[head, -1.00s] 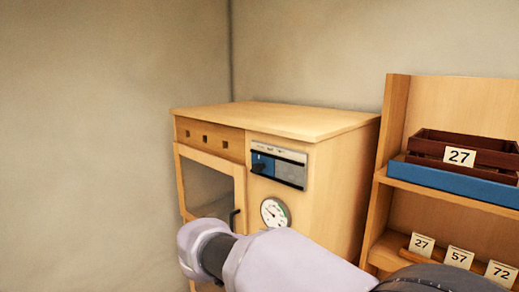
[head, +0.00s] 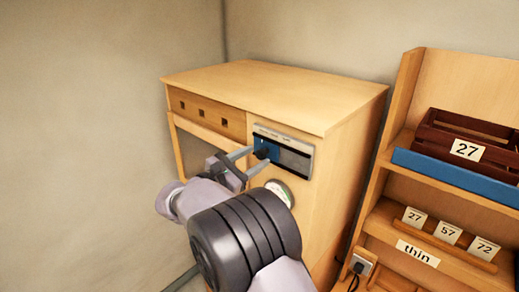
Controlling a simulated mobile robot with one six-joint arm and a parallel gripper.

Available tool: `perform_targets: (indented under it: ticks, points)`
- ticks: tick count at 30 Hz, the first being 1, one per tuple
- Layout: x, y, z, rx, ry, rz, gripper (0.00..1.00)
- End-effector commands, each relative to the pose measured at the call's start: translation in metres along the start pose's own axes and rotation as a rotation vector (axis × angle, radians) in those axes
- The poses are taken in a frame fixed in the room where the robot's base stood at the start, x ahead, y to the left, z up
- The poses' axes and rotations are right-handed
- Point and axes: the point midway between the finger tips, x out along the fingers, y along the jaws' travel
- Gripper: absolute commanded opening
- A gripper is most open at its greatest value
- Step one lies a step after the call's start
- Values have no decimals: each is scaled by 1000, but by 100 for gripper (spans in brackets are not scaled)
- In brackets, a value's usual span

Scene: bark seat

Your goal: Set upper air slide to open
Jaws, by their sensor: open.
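The upper air slide (head: 297,162) is a metal-framed panel on the upper front of the wooden cabinet. It has a blue part at its left and a dark strip to the right. Its small dark knob (head: 262,153) stands at the left, over the blue part. My gripper (head: 258,157) is open in front of the panel's left end, with one finger on each side of the knob in the picture. I cannot tell whether the fingers touch it. Small marks above the slot are too small to read.
The wooden cabinet (head: 270,90) has square holes at upper left and a glazed door, partly hidden by my arm. A round dial (head: 282,190) sits below the slide. A shelf (head: 400,120) at the right holds a dark crate (head: 440,150) marked 27 and several number cards.

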Motion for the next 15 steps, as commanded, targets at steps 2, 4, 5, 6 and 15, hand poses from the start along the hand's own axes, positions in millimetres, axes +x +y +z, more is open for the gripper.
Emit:
perform_targets:
  ticks: [2, 4, 5, 6, 15]
  points:
    - [12, 1, 2, 0, 0, -1, 50]
    - [20, 0, 1, 0, 0, -1, 50]
    - [22, 0, 1, -1, 0, -1, 50]
    - [25, 0, 0, -1, 0, -1, 50]
    - [28, 0, 0, 1, 0, 0, 50]
